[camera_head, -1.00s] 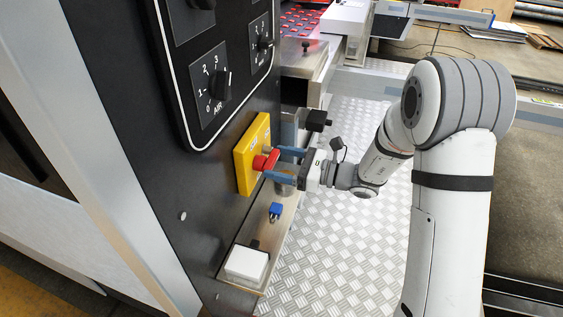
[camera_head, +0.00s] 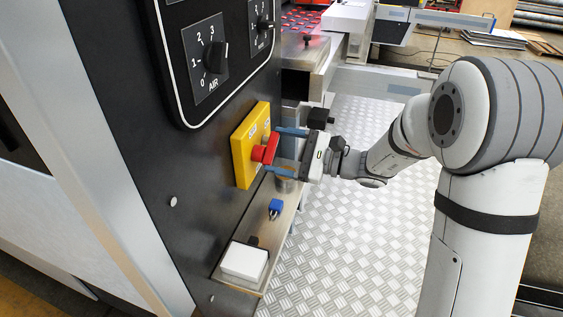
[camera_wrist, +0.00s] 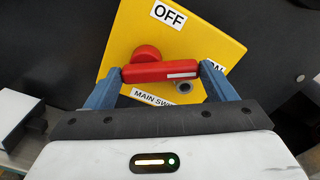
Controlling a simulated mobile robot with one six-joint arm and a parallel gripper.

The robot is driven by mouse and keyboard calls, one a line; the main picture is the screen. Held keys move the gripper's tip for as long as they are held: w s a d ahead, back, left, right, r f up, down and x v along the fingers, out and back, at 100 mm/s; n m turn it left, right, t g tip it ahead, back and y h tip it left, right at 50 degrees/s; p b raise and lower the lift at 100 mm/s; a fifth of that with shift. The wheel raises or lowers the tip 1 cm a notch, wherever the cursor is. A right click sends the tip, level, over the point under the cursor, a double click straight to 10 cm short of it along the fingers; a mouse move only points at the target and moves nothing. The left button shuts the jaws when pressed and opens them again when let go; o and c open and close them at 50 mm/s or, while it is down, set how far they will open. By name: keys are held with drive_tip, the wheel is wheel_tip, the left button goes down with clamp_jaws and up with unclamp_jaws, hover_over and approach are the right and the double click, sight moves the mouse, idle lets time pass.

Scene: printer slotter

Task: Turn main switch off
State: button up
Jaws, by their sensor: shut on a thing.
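The main switch is a red handle (camera_head: 268,149) on a yellow plate (camera_head: 242,165), mounted on the black panel. In the wrist view the red handle (camera_wrist: 160,72) lies lengthwise between the fingertips, with a white mark on its right part. My gripper (camera_head: 275,148) is shut on the handle, one blue finger at each end. In the wrist view the plate (camera_wrist: 215,45) looks tilted. Its OFF label (camera_wrist: 168,15) is above the handle. The ON label (camera_wrist: 214,66) is partly hidden by the right finger, and the MAIN SWITCH label (camera_wrist: 150,97) is partly covered below.
An AIR dial (camera_head: 213,57) and another dial (camera_head: 262,24) sit on the panel above. A metal ledge below carries a blue part (camera_head: 275,207) and a white box (camera_head: 244,262). Chequered metal floor (camera_head: 340,240) lies open to the right.

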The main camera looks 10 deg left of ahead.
drive_tip(key=n+b, duration=0.2)
drive_tip(key=b, duration=0.1)
drive_tip(key=n+b, duration=0.3)
drive_tip(key=b, duration=0.1)
drive_tip(key=s+n+b, duration=0.1)
drive_tip(key=n+b, duration=0.1)
drive_tip(key=b, duration=0.1)
drive_tip(key=shift+f, duration=0.1)
drive_tip(key=n+b, duration=0.2)
drive_tip(key=b, duration=0.1)
drive_tip(key=n+b, duration=0.1)
drive_tip(key=b, duration=0.1)
drive_tip(key=shift+s+r+n, duration=0.2)
drive_tip(key=shift+s+n, duration=0.05)
drive_tip(key=shift+n, duration=0.15)
drive_tip(key=shift+a+r+n+b, duration=0.1)
drive_tip(key=shift+n+b, duration=0.3)
drive_tip(key=shift+b, duration=0.1)
drive_tip(key=o, duration=1)
drive_tip(key=shift+r, duration=0.1)
